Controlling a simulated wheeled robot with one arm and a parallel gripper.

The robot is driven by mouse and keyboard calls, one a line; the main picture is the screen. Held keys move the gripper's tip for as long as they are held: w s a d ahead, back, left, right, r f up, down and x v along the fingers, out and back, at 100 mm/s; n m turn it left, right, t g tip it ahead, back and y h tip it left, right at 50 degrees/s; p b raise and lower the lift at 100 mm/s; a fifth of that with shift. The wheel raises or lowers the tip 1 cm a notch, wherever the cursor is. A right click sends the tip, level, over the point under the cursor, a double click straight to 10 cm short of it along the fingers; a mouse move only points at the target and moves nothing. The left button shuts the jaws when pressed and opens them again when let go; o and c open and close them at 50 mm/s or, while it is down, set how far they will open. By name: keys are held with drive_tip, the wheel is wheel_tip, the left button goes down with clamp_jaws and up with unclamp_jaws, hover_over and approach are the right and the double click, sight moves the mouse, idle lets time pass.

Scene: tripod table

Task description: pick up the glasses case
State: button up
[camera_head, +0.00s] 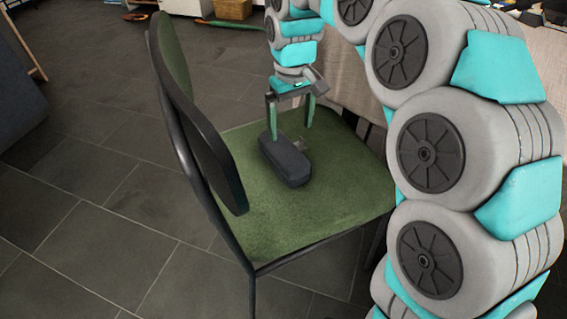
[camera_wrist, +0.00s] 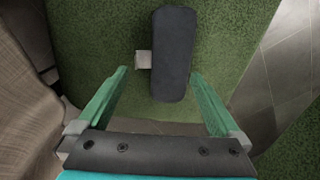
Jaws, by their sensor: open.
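The glasses case (camera_head: 285,161) is dark grey, long and rounded, and lies on the green seat of a chair. In the wrist view the case (camera_wrist: 173,52) lies lengthwise, with its near end reaching between my fingertips. My gripper (camera_head: 290,126) points down over the seat, at the far end of the case. It also shows in the wrist view (camera_wrist: 159,75), with its fingers spread wide and nothing held between them. Whether the fingertips are level with the case or above it is hard to tell.
A small grey block (camera_wrist: 143,60) sits against the left side of the case in the wrist view. The chair seat (camera_head: 330,200) has free room around the case. The dark chair backrest (camera_head: 190,110) rises on the left. A cloth-covered table (camera_head: 345,80) stands behind.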

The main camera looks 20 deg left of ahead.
sight(276, 145)
drive_tip(key=a, duration=0.2)
drive_tip(key=w+a+f, duration=0.1)
drive_tip(key=shift+a+f+n, duration=0.1)
drive_tip(key=shift+n, duration=0.2)
drive_tip(key=shift+w+a+f, duration=0.1)
drive_tip(key=shift+a+f, duration=0.15)
wheel_tip(276, 145, down, 7)
drive_tip(key=shift+a+f+b, duration=0.15)
drive_tip(key=shift+f+b, duration=0.05)
drive_tip(key=shift+b, duration=0.1)
drive_tip(key=c, duration=1.4)
drive_tip(key=shift+r, duration=0.15)
